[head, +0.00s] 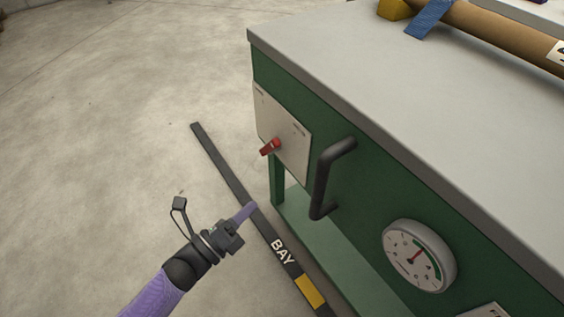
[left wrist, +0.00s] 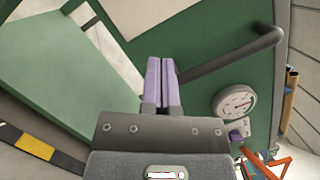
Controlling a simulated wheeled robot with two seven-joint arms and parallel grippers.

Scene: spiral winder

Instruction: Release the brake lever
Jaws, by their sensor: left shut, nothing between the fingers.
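A small red lever (head: 270,147) sticks out from a pale plate (head: 284,134) on the end face of the green cabinet. The plate carries small markings too tiny to read. My left gripper (head: 252,208) is shut and empty, its purple fingers together. In the head view it shows below and left of the lever, apart from it, over the floor strip. In the left wrist view the closed fingers (left wrist: 162,72) point toward the green panel; part of the pale plate (left wrist: 140,14) shows at the top, but I cannot make out the lever there. My right gripper is not in view.
A black bar handle (head: 322,178) juts from the cabinet (head: 360,200) right of the plate, near the lever. A round gauge (head: 418,256) sits further right. A brown roll (head: 495,32) lies on the grey top. A dark floor strip marked BAY (head: 279,250) runs alongside; floor left is clear.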

